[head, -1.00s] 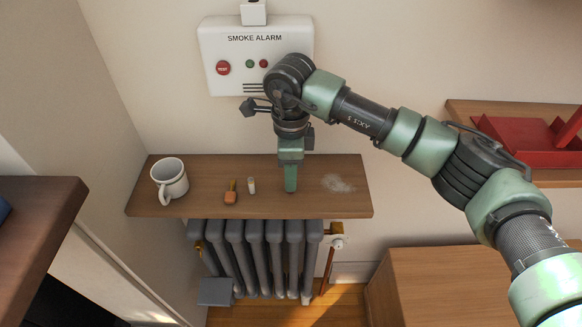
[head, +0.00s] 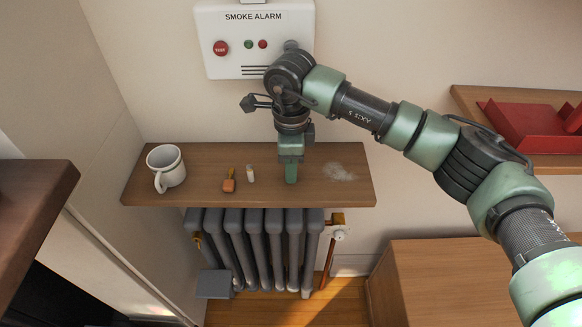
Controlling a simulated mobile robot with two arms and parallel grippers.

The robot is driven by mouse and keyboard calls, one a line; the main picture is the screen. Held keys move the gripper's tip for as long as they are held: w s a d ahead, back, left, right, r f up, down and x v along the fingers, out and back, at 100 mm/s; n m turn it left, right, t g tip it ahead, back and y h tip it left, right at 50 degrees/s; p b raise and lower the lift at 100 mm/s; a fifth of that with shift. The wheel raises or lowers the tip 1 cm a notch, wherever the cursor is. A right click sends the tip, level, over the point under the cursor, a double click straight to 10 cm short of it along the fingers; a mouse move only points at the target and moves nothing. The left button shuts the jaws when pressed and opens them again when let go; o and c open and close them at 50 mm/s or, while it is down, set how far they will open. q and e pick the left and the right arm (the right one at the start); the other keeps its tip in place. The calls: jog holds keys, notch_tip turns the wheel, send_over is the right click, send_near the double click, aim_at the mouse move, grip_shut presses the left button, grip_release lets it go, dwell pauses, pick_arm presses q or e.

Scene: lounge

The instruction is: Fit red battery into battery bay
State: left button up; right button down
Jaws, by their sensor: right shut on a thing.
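My right gripper (head: 291,178) points down over the wooden shelf (head: 200,190), right of its middle. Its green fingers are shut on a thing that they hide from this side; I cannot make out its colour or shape. I do not see a red battery anywhere in the open. The white smoke alarm (head: 225,52) hangs on the wall behind my right arm, with a red button and small green and red lamps. No battery bay can be made out; my arm covers the alarm's lower right part. My left gripper is not in view.
On the shelf stand a white mug (head: 167,168), a small orange-brown item (head: 229,182), a small pale cylinder (head: 250,174) and a pale powdery patch (head: 339,172). A grey radiator (head: 255,245) is below. A red tray (head: 520,127) sits on another shelf at right.

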jog(key=shift+r, duration=0.15)
jog(key=shift+r+p, duration=1.1)
jog(key=shift+r, duration=1.25)
